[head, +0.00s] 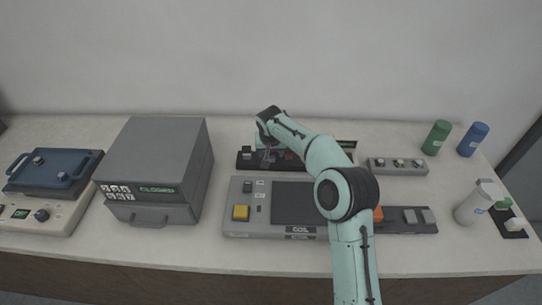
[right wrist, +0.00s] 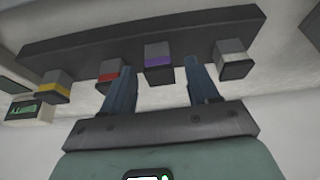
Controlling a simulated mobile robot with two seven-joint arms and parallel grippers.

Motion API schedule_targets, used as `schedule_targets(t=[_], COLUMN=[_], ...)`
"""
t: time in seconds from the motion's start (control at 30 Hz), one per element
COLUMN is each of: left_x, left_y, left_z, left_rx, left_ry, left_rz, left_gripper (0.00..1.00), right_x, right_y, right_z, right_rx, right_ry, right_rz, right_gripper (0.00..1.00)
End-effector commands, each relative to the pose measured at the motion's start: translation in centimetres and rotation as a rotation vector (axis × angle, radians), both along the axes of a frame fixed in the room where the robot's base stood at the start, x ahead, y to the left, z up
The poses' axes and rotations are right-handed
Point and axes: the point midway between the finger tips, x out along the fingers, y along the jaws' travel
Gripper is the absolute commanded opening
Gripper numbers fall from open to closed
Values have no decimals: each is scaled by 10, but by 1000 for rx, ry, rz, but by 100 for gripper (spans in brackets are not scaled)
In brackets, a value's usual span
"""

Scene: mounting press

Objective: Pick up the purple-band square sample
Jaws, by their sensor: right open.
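The purple-band square sample (right wrist: 158,55) is a small grey block with a purple band, held in a dark rack (right wrist: 70,48). In the right wrist view it sits just beyond the gap between the fingers of my right gripper (right wrist: 161,72). The fingers are open and empty, one on each side of it in the picture, and I cannot tell whether they touch it. In the head view the right gripper (head: 268,147) is over the dark rack (head: 245,161) at the back, and the arm hides part of the rack. My left gripper is not in view.
A red-band sample (right wrist: 108,76) and a grey-white-band sample (right wrist: 233,58) flank the purple one closely; a yellow-band sample (right wrist: 53,86) is farther left. A grey control unit (head: 262,230) lies in front of the rack, a grey box (head: 160,165) stands left, and bottles (head: 436,138) stand right.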

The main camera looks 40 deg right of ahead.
Motion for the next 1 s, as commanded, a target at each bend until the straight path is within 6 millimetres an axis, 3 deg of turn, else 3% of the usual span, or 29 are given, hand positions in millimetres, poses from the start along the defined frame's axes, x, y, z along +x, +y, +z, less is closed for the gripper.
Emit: schedule_targets(t=[0.1, 0.33, 0.5, 0.53, 0.83, 1.0], left_x=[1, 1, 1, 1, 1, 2], left_y=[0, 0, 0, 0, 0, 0], left_z=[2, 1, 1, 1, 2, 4], left_rx=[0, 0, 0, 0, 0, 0], left_ry=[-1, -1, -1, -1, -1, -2], left_rz=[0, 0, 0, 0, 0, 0], left_gripper=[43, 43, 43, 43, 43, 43], right_x=[5, 6, 6, 6, 6, 6], right_y=[-4, -4, -4, -4, -4, -4], right_z=[-14, -16, -16, -16, -14, -1], right_rx=[1, 0, 0, 0, -1, -2], right_ry=[1, -1, -1, -1, -3, -4], right_rz=[-1, -1, -1, -1, -1, -2], right_gripper=[60, 60, 4, 0, 0, 0])
